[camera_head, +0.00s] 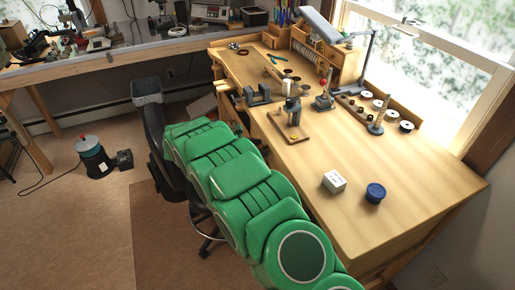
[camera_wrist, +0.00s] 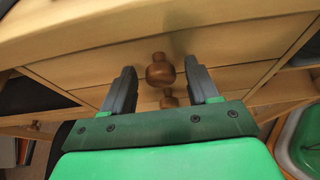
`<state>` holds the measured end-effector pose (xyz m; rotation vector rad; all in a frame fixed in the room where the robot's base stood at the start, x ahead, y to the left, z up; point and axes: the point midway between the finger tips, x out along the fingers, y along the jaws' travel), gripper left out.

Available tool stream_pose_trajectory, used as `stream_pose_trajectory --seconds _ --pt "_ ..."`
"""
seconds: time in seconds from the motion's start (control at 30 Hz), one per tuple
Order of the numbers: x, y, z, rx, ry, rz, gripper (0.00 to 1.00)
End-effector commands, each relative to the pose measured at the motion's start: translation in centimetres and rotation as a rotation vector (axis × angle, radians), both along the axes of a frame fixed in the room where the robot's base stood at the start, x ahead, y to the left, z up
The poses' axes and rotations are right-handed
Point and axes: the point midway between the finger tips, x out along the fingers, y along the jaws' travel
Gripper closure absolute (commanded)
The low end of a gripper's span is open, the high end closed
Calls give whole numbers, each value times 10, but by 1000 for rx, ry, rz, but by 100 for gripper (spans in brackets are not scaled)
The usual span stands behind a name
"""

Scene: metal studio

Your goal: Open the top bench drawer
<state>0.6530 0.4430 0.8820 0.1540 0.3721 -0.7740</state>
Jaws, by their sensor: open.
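The wooden bench (camera_head: 400,190) stands at the right in the head view, with its drawer fronts mostly hidden behind my green arm. In the wrist view, the top drawer (camera_wrist: 100,72) is a pale wooden front under the bench's edge. Its round brown knob (camera_wrist: 160,71) is near the middle of the picture. A second knob (camera_wrist: 169,99) shows below it on a lower drawer. My gripper (camera_wrist: 161,80) is open, with one dark finger on each side of the upper knob. I cannot tell whether either finger touches it. The top drawer looks shut.
A black chair (camera_head: 153,125) stands close to my arm on its left. A white box (camera_head: 334,182) and a blue round container (camera_head: 375,193) sit on the bench top. Open floor (camera_head: 80,215) lies at the left, with a cylindrical canister (camera_head: 93,157) on it.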

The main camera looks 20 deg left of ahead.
Motion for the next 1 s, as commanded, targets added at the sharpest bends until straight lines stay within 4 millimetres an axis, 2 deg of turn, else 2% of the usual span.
stream_pose_trajectory --seconds 0.07,0.4,0.47,0.77,1.0 --pt "0 0 0 0 0 0 40" --pt "0 0 0 0 0 0 92" --pt "0 0 0 0 0 0 100" --pt "-2 2 0 1 -1 0 100" --pt "-16 16 0 0 -1 0 100"
